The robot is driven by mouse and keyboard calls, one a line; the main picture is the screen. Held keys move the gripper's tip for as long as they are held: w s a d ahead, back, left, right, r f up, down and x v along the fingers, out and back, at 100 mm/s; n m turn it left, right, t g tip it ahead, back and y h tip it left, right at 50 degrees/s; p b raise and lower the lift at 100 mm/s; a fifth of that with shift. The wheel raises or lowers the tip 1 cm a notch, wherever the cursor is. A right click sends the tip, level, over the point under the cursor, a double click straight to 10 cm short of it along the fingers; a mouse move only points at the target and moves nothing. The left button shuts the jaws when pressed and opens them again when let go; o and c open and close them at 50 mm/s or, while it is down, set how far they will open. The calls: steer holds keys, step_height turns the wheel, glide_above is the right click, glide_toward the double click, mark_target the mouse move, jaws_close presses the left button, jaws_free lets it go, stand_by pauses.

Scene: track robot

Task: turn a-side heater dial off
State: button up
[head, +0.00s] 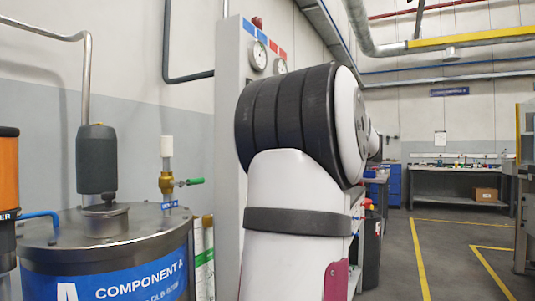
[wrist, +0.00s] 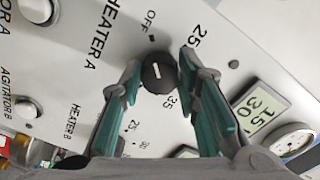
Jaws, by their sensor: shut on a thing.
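In the wrist view, the heater A dial (wrist: 158,77) is a round black knob with a short white pointer mark on its face. OFF is printed above it, 25 at its upper right and 35 below it. The mark runs roughly up and down in the picture; which label it points to is hard to tell. My gripper (wrist: 160,72) has its two teal-padded fingers on either side of the knob and is shut on it. In the head view my arm covers the gripper and the dial.
The control panel (wrist: 90,85) also carries pale round agitator buttons (wrist: 36,10), a numeric display (wrist: 258,108) and a gauge (wrist: 290,140). In the head view, the component A drum (head: 110,260) stands at left and a workbench (head: 455,170) at the back right. Floor is clear at right.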

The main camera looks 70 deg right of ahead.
stand_by(0.3)
steer(key=o, duration=1.2)
steer(key=shift+c, duration=0.2)
steer(key=s+a, duration=0.1)
steer(key=s, duration=1.1)
steer(key=shift+a, duration=0.15)
steer(key=shift+w, duration=0.1)
